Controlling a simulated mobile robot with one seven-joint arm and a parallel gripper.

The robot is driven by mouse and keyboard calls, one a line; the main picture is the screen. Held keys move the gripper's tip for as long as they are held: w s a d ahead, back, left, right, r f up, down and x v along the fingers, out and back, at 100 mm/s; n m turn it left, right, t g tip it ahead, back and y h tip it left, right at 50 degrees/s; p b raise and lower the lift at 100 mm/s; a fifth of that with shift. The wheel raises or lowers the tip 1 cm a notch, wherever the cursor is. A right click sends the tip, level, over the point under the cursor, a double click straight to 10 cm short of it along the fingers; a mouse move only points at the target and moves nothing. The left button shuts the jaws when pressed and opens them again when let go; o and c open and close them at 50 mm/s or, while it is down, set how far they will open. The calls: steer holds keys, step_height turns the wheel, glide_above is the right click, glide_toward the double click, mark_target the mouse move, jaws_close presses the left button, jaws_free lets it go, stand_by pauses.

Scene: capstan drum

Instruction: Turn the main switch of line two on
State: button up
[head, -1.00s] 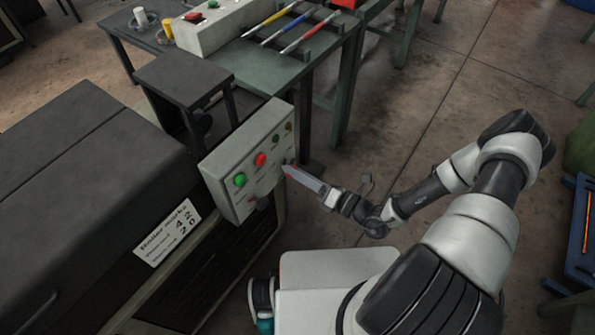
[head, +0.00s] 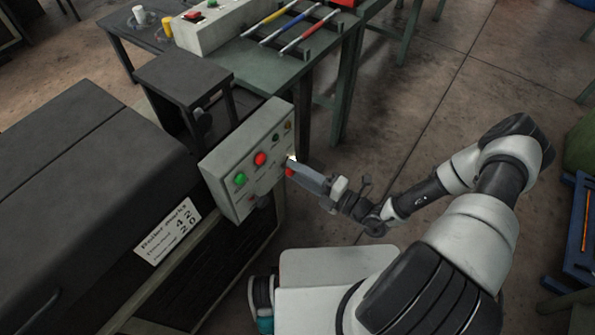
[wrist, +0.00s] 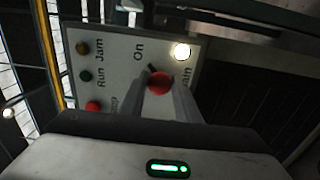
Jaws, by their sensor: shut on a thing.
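The grey control box (head: 228,168) stands at the left of my arm in the head view. Its main switch is a red knob (wrist: 159,82) on the panel face, with a small part also showing in the head view (head: 289,172). My gripper (wrist: 161,88) is shut on this knob, one finger on each side. A dark pointer mark at the knob (wrist: 152,67) tilts toward the word "On". A white lamp (wrist: 181,51) beside the word "Main" is lit; its glow shows in the head view (head: 291,157). The fingers hide part of the knob and panel.
A dark machine cover (head: 80,215) lies left of the box. A green table (head: 262,70) stands behind.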

stand_by(0.4)
steer(key=o, duration=1)
steer(key=p+v, duration=0.1)
steer(key=v, duration=1.6)
steer(key=shift+s+d, duration=0.2)
